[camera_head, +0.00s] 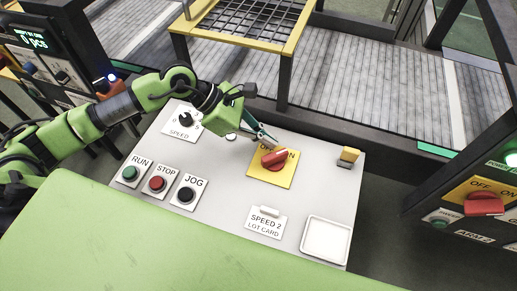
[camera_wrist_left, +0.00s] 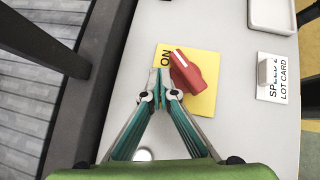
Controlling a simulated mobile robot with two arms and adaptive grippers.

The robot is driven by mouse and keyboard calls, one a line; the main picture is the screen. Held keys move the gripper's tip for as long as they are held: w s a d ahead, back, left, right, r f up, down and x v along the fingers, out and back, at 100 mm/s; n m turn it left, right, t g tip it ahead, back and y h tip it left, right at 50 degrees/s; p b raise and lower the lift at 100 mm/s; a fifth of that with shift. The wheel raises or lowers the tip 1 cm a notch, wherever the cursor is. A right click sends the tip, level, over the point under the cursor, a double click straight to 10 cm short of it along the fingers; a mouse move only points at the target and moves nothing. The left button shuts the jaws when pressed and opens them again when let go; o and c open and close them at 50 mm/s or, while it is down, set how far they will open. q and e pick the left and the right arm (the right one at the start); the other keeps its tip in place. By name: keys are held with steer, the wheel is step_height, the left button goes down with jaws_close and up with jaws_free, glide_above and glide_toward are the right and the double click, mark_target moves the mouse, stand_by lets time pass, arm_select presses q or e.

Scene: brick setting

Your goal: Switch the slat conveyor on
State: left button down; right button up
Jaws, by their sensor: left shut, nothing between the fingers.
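The red rotary switch (camera_head: 273,159) sits on a yellow plate (camera_head: 257,175) marked OFF and ON on the light grey panel. In the left wrist view its red knob (camera_wrist_left: 188,72) is tilted, and the white-marked end points toward the ON label. My left gripper (camera_head: 268,137) is shut and empty. Its fingertips (camera_wrist_left: 160,75) are over the plate, close beside the knob, and hide part of the lettering; I cannot tell whether they touch the knob. The slat conveyor (camera_head: 350,85) lies behind the panel. My right gripper is not in view.
The panel also holds RUN (camera_head: 130,173), STOP (camera_head: 157,184) and JOG (camera_head: 184,195) buttons, a SPEED dial (camera_head: 185,118), a lot card (camera_head: 265,224) and a white tray (camera_head: 326,240). A yellow-framed guard (camera_head: 240,43) stands behind. Another red switch (camera_head: 484,204) is at the right.

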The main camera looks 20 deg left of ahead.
arm_select(q)
steer(key=v, duration=1.1)
steer(key=shift+a+r, duration=0.25)
steer(key=shift+r, duration=0.05)
steer(key=shift+s+r, duration=0.1)
